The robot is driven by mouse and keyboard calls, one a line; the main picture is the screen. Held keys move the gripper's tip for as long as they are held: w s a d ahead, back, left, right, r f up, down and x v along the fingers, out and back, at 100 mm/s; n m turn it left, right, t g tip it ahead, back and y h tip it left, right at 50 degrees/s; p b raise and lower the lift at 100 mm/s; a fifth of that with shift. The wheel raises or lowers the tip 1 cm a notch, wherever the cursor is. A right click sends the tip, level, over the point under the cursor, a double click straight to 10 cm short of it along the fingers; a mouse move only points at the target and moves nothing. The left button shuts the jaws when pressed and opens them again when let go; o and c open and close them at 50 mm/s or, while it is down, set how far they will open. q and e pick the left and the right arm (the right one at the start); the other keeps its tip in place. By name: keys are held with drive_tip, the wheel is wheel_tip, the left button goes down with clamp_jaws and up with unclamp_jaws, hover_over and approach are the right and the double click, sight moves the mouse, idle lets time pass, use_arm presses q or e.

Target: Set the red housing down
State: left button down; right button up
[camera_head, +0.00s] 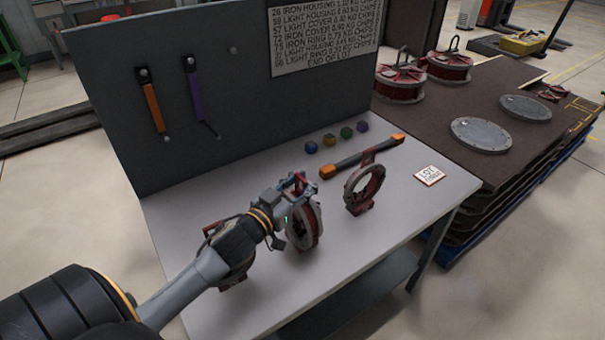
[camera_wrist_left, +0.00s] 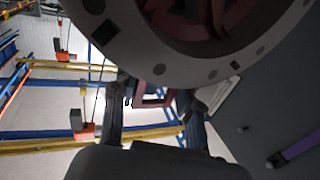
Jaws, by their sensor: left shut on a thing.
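My left gripper (camera_head: 297,185) is shut on the red housing (camera_head: 311,228), a round part with a grey bolted rim. The housing hangs upright under the gripper, over the front part of the grey table (camera_head: 378,232). I cannot tell whether its lower edge touches the top. In the left wrist view the gripper's fingers (camera_wrist_left: 156,112) stand either side of a red handle (camera_wrist_left: 153,98) on the rim, and the grey rim (camera_wrist_left: 190,65) with red inside fills the top. My right gripper is not in view.
Another red-and-grey ring part (camera_head: 364,189) stands upright to the right. A further dark red part (camera_head: 232,284) is partly hidden behind my left arm. A grey panel (camera_head: 250,110) rises behind.

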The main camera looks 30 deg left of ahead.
use_arm(q)
drive_tip(key=shift+r, duration=0.25)
drive_tip(key=c, duration=1.4)
unclamp_jaws()
drive_tip(key=shift+f, duration=0.35)
drive_tip(key=o, duration=0.6)
drive_tip(key=shift+s+r, duration=0.1)
drive_tip(key=shift+s, duration=0.05)
